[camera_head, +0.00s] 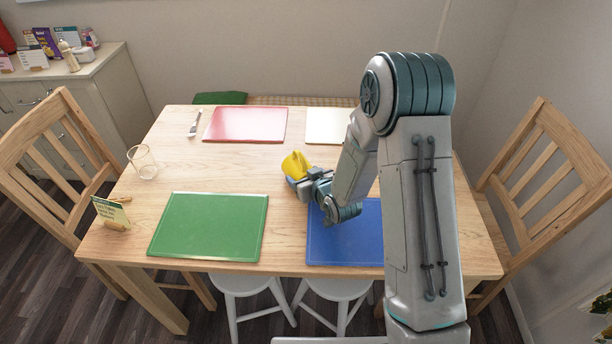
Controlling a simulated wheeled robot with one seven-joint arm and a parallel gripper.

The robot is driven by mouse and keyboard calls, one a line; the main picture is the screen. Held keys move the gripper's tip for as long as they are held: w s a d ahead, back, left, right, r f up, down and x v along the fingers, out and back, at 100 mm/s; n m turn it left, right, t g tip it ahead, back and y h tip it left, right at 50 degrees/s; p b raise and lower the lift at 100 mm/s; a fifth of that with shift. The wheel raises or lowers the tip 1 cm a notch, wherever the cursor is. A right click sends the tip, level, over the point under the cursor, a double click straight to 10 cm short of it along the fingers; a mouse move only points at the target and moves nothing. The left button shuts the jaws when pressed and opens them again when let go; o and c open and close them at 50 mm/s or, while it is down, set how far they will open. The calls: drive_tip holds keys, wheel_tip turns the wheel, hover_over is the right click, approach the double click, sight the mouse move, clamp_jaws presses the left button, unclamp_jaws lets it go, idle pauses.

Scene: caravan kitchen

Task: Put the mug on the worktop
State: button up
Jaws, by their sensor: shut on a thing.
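A yellow mug (295,164) is at the middle of the wooden table, tilted in my gripper. My gripper (297,179) is shut on the mug; its fingers are small and partly hidden by the mug and my wrist. I cannot tell whether the mug touches the table or is held just above it. A pale worktop (88,66) tops the cabinet at the back left, well away from my gripper.
The table (210,172) holds a green mat (209,226), a red mat (245,124), a blue mat (335,246), a pale mat (327,126), a glass (143,162) and a card stand (111,213). Small items including a pepper mill (69,56) occupy the worktop. Chairs flank the table.

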drive_tip(key=o, duration=1.3)
drive_tip(key=shift+f, duration=0.1)
drive_tip(key=shift+r, duration=0.3)
drive_tip(key=p+v, duration=0.1)
drive_tip(key=v, duration=0.8)
drive_tip(key=shift+s+d+r, duration=0.1)
drive_tip(key=shift+s+r, duration=0.05)
drive_tip(key=shift+r, duration=0.05)
drive_tip(key=shift+p, duration=1.25)
drive_tip(key=p, duration=0.4)
drive_tip(key=shift+s+d+r, duration=0.2)
drive_tip(key=shift+r, duration=0.05)
